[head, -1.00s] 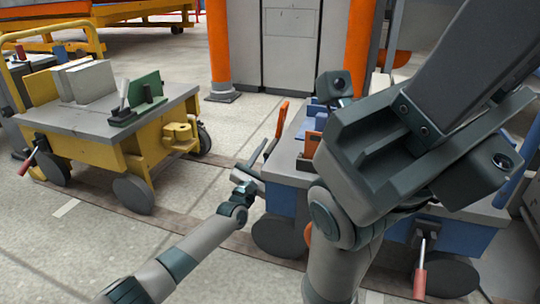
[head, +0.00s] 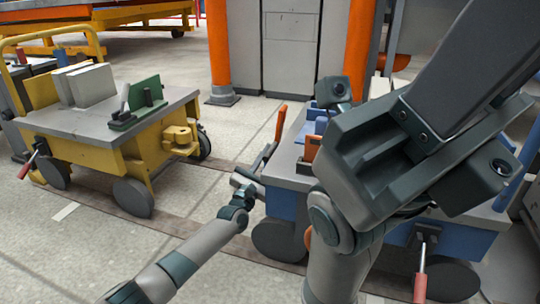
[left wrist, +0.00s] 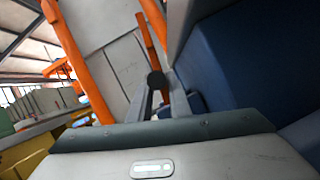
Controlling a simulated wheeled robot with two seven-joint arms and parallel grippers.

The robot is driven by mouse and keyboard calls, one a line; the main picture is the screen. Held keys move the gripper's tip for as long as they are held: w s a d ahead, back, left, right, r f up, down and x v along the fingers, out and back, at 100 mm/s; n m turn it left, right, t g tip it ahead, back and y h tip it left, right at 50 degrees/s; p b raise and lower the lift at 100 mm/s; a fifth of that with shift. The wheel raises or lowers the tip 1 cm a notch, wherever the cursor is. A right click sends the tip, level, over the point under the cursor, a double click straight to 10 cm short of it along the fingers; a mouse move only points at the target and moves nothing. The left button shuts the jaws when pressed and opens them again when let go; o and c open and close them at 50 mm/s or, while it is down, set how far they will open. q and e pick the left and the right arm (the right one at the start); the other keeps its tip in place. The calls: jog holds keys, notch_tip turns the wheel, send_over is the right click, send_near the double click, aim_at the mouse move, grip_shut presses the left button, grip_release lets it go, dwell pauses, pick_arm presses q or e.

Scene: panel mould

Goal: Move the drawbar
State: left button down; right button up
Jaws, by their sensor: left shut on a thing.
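The drawbar (head: 261,158) is a thin grey bar at the near left end of the blue cart (head: 285,203). It slants up towards an orange upright part (head: 280,122), and I cannot tell whether the two are joined. My left gripper (head: 247,178) reaches in from the lower left and is shut at the bar. In the left wrist view its fingers (left wrist: 157,98) stand close around a dark round end (left wrist: 156,79). The exact contact is too small to see in the head view. My right arm fills the right side of the head view; its fingers do not show.
A yellow cart (head: 90,140) with grey blocks (head: 88,83) and a green fixture (head: 140,104) stands at the left. Orange posts (head: 218,45) flank a grey cabinet (head: 291,45) behind. Bare floor with a dark strip lies between the carts.

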pick_arm(q)
jog(key=shift+a+n, duration=0.2)
jog(key=shift+n, duration=0.2)
jog(key=shift+w+a+f+n+t+y, duration=0.1)
jog(key=shift+w+a+n+t+y, duration=0.2)
jog(key=shift+a+n+y, duration=0.8)
jog(key=shift+w+a+f+n+t+y, duration=0.15)
jog(key=shift+n+t+y, duration=0.35)
jog(key=shift+n, duration=1.4)
jog(key=shift+w+a+f+n+t+y, duration=0.15)
jog(key=shift+a+n+y, duration=0.3)
jog(key=shift+n+y, duration=0.8)
jog(key=shift+n+h, duration=0.25)
jog(key=shift+n, duration=0.1)
